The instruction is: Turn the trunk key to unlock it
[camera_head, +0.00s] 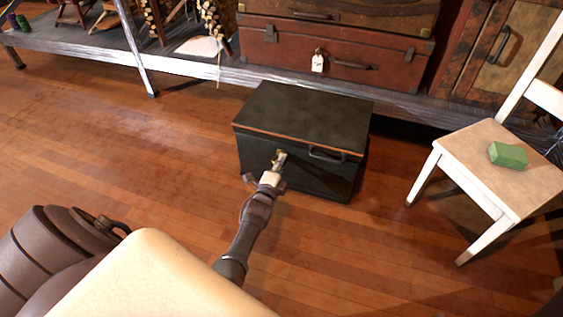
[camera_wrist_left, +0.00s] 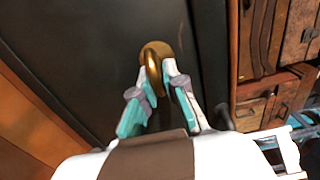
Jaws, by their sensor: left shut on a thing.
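The black trunk (camera_head: 300,115) stands on the wooden floor with its lid closed. An orange-brown line runs along the lid's front edge. A dark handle (camera_head: 330,155) is on its front face. My left gripper (camera_head: 276,168) is at the trunk's front, left of that handle. In the left wrist view my left gripper (camera_wrist_left: 162,84) is shut on the brass key (camera_wrist_left: 154,52), with a finger on each side of its rounded head. The trunk's dark front (camera_wrist_left: 95,50) fills the left and middle of that view. The keyhole is hidden. My right gripper is not in view.
A white chair (camera_head: 480,160) with a green block (camera_head: 508,155) on its seat stands at the right. A low grey shelf (camera_head: 190,72) with brown suitcases (camera_head: 345,55) runs behind the trunk. The floor (camera_head: 130,150) left of the trunk is clear.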

